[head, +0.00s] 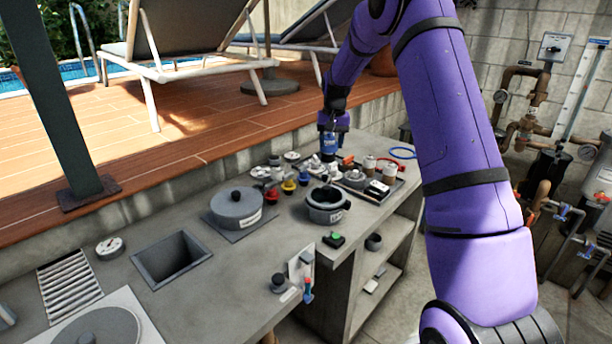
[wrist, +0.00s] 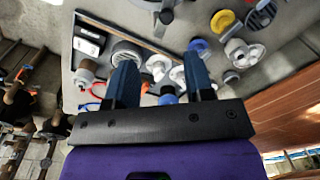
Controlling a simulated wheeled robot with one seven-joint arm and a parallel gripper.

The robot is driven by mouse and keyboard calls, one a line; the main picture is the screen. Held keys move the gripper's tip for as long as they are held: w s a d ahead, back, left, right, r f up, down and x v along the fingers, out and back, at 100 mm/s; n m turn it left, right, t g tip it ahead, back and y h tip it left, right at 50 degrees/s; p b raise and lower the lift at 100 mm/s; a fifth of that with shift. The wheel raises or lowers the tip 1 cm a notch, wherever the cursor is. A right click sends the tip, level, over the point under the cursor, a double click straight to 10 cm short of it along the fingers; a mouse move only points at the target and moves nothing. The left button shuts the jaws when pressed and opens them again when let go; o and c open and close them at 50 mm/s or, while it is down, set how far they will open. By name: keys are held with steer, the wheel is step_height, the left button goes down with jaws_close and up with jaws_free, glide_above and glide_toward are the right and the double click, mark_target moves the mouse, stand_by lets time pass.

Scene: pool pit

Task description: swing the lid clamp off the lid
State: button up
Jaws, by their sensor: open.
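A round grey lid with a dark knob (head: 237,204) sits on the counter in the head view, with a pale label on its front side. Another round grey lid (head: 110,330) lies in a pale square plate at the bottom left, cut by the frame edge. I cannot make out which part is the lid clamp. My gripper (head: 328,153) is above the far end of the counter, well beyond both lids. In the wrist view its two blue fingers (wrist: 162,82) are spread apart over a tray of small fittings, with no object seen held between them.
Several small fittings and a tray (head: 398,190) crowd the counter's far end. A square opening (head: 172,259), gauge (head: 110,247) and grate (head: 68,285) are at left. Pipes (head: 525,120) line the right wall.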

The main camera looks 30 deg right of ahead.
mark_target(325, 179)
steer(key=f, duration=0.4)
steer(key=w+f, duration=0.1)
steer(key=f, duration=0.3)
steer(key=a+f, duration=0.1)
steer(key=f, duration=0.3)
steer(key=shift+w, duration=0.15)
steer(key=shift+c, duration=0.4)
jaws_close()
